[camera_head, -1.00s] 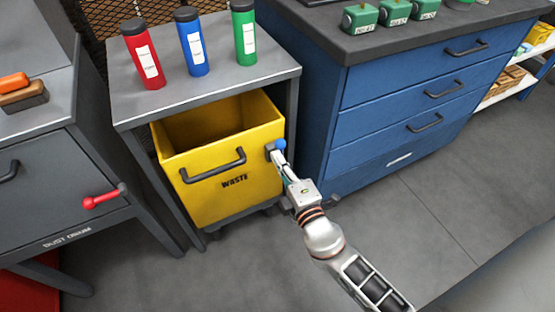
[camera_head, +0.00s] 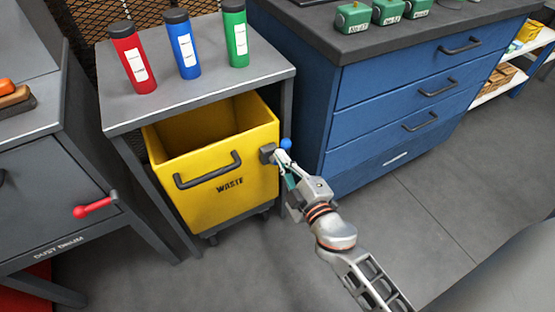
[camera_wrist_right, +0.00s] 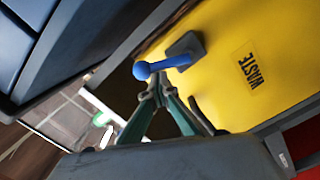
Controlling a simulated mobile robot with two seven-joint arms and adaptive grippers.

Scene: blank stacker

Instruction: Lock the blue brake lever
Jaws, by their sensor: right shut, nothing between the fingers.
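The blue brake lever (camera_head: 285,144) sticks out from a grey mount at the right front edge of the yellow waste bin (camera_head: 230,205). In the right wrist view the lever (camera_wrist_right: 160,66) has a round blue knob at its left end and joins the mount (camera_wrist_right: 185,48) at its right. My right gripper (camera_head: 281,157) is beside the lever in the head view. In the wrist view its closed fingertips (camera_wrist_right: 153,88) are just below the lever's shaft and hold nothing; I cannot tell whether they touch it. My left gripper is not in view.
The bin stands under a grey bench (camera_head: 200,80) bearing red, blue and green bottles. A blue drawer cabinet (camera_head: 385,125) stands close at the right. A dust drum cabinet with a red handle (camera_head: 93,207) is at the left. The floor (camera_head: 430,215) in front is open.

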